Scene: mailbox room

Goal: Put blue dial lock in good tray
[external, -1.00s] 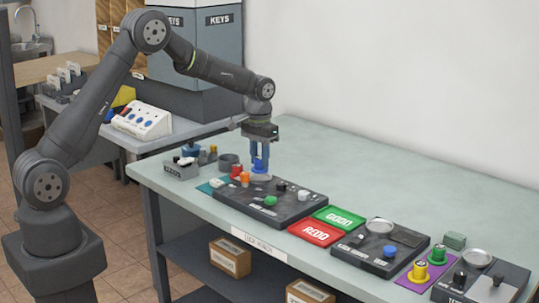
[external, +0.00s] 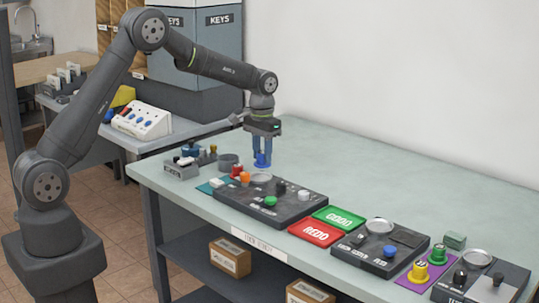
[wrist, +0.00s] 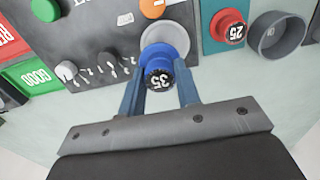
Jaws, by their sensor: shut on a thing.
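The blue dial lock (external: 262,160) is between the fingers of my gripper (external: 262,150), which is shut on it. The lock is held just above and behind a round silver dish on the dark panel. In the wrist view the blue dial lock (wrist: 160,72) shows a black face marked 35, between the blue fingers of my gripper (wrist: 161,88). The green GOOD tray (external: 339,218) lies flat on the table to the right of the panel, behind the red REDO tray (external: 316,233). A corner of the GOOD tray (wrist: 33,77) shows at the left of the wrist view.
The dark panel (external: 240,198) carries orange, green, black and white knobs. A red lock (wrist: 229,26) and a grey cup (wrist: 279,37) stand beside it. A second dark panel (external: 380,262) with a blue knob is right of the trays. The table's back strip is clear.

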